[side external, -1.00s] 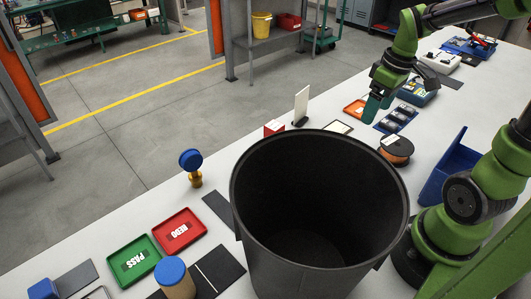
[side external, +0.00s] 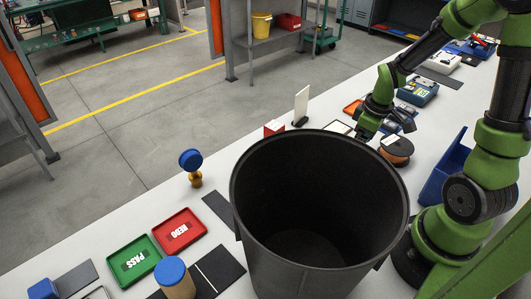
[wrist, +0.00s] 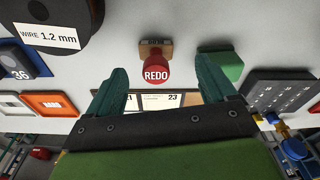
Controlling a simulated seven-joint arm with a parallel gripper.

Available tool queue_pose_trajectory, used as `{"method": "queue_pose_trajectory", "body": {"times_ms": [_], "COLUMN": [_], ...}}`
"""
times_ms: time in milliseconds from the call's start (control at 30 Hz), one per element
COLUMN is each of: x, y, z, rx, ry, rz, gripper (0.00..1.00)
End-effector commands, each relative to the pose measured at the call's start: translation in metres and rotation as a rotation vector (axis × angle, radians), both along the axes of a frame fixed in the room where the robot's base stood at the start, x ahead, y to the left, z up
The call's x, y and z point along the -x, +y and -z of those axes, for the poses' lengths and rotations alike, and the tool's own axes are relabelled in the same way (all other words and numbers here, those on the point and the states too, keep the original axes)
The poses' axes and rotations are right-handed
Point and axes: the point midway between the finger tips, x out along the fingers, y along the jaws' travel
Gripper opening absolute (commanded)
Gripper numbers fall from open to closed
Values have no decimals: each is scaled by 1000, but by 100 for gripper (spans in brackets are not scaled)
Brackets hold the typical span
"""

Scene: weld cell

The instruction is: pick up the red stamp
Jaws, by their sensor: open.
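The red stamp (wrist: 155,70), with a round red top reading REDO and a wooden part, stands on the white table in the wrist view. It shows between the two fingers of my open, empty gripper (wrist: 162,70). A gap is visible on each side of the stamp. A green stamp (wrist: 222,66) is just past the right finger, partly hidden by it. In the side external view my gripper (side external: 363,132) is low behind the far rim of the black bin, left of the wire spool. I cannot make out the red stamp in that view.
A large black bin (side external: 249,213) stands in front. The wire spool (side external: 396,150) is right of the gripper; its label shows in the wrist view (wrist: 48,36). A dark keypad-like block (wrist: 283,92) is at right. Red REDO (side external: 178,231) and green PASS (side external: 134,260) trays lie at left.

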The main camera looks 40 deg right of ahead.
Motion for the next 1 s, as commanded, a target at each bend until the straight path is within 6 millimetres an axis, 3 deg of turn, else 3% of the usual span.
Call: {"method": "queue_pose_trajectory", "body": {"times_ms": [300, 600, 1000], "x": [-7, -8, -8], "y": [-4, -4, -3], "z": [42, 45, 45], "rx": [-1, 0, 0], "ry": [3, 0, 0], "rz": [1, 1, 1], "gripper": [84, 84, 24]}}
